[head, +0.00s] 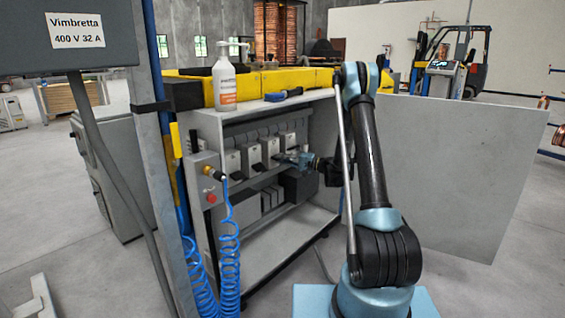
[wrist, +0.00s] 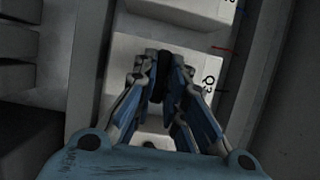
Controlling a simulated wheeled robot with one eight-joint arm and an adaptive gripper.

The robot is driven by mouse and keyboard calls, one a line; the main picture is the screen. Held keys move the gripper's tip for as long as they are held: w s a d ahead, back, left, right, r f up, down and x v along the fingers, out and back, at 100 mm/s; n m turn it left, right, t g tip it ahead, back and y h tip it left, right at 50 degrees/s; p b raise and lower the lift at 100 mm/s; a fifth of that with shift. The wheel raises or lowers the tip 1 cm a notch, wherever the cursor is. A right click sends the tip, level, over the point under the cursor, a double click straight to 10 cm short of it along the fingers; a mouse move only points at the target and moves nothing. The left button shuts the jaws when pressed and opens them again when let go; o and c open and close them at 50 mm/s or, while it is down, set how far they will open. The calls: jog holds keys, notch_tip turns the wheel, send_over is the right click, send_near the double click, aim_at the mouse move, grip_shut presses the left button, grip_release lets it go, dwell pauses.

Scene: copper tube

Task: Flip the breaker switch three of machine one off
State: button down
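Machine one appears to be the open grey cabinet (head: 200,125), with a row of white breakers (head: 252,154) on a rail inside. In the wrist view, a white breaker marked Q3 (wrist: 211,86) lies straight ahead. Its black switch lever (wrist: 162,88) sits between my blue-grey fingers. My gripper (wrist: 164,62) is narrowed, with one finger on each side of the lever, and appears shut on it. The fingers hide part of the lever, and its on or off position is unclear. In the head view, my gripper (head: 286,159) reaches into the cabinet from the right, at the breakers.
A large grey panel (head: 460,160) stands at the right behind my arm.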

jog(key=shift+w+a+f+n+y, duration=0.1)
jog(key=shift+f+n+y, duration=0.35)
jog(key=shift+y, duration=0.3)
jog(key=shift+a+f+n+y, duration=0.1)
jog(key=shift+f+n+y, duration=0.3)
jog(key=shift+y, duration=0.4)
jog(key=shift+w+a+f+n+y, duration=0.1)
jog(key=shift+f+n+y, duration=0.3)
jog(key=shift+y, duration=0.35)
jog(key=c, duration=1.6)
grip_release()
jog(key=shift+f, duration=0.1)
jog(key=shift+c, duration=0.2)
jog(key=v, duration=0.7)
jog(key=shift+d, duration=0.3)
jog(key=shift+s, duration=0.1)
